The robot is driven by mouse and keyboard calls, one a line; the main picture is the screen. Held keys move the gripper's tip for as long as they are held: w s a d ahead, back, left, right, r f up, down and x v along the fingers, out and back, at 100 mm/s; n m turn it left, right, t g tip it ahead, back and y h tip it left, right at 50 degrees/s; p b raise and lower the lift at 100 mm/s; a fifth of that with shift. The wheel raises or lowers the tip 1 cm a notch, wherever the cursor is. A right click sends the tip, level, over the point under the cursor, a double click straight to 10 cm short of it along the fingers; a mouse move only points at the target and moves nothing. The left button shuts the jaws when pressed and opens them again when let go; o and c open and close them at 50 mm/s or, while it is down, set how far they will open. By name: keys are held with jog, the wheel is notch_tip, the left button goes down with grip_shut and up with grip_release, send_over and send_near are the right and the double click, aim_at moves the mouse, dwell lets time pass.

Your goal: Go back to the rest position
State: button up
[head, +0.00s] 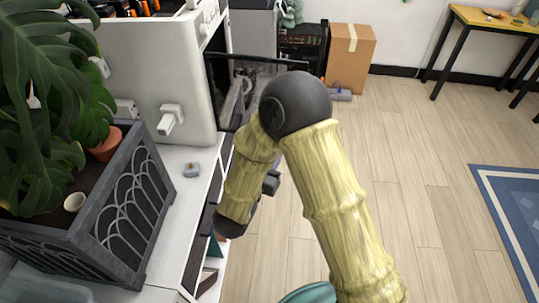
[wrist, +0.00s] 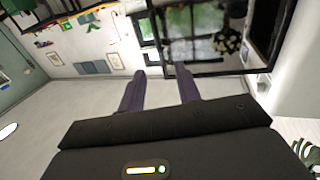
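My gripper (wrist: 160,73) shows in the wrist view with its two dark fingers apart and nothing between them. In the head view my bamboo-like yellow arm rises from the bottom, bends at a black elbow and folds back down towards the white worktop's edge. The gripper's fingers cannot be made out clearly there, as the arm covers that area.
A white machine (head: 150,75) with an open dark-framed door (head: 262,59) stands beside the arm. A plant box (head: 115,225) and a small grey piece (head: 192,170) are on the worktop (head: 178,232). A cardboard box (head: 349,58) stands behind.

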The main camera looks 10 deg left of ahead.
dwell(0.4)
jog(key=w+d+r+n+g+y+p, duration=0.2)
jog(key=w+d+r+g+y+p, duration=0.1)
jog(key=w+d+g+y, duration=0.4)
jog(key=s+d+r+g+h+p, duration=0.3)
jog(key=s+d+g, duration=0.5)
jog(key=s+d, duration=1)
jog(key=shift+s+d+r+p, duration=0.2)
jog(key=shift+s+d+p, duration=0.1)
dwell(0.8)
